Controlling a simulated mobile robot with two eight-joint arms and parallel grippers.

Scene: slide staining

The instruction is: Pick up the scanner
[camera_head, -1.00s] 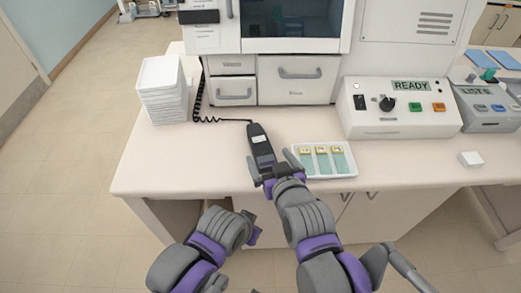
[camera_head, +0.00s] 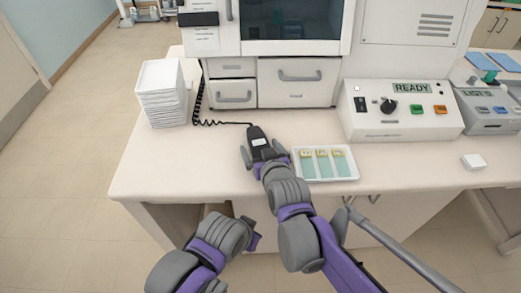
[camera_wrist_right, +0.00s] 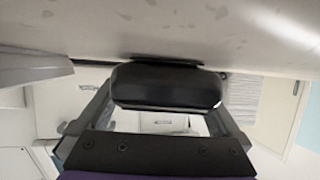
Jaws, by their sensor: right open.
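The scanner (camera_head: 258,135) is a dark handheld device with a pale label, lying on the counter and joined to a black coiled cord. My right gripper (camera_head: 265,155) is open, with one finger on each side of the scanner's body. In the right wrist view the scanner (camera_wrist_right: 165,86) is a black rounded block between the two fingers, close to the counter surface. Gaps show beside it, and I cannot tell whether either finger touches it. My left arm is at the lower left, below the counter edge.
A white tray (camera_head: 350,177) with several slides lies just right of my right gripper. A stack of white trays (camera_head: 162,95) stands at the left. A control panel reading READY (camera_head: 402,122) is at the right.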

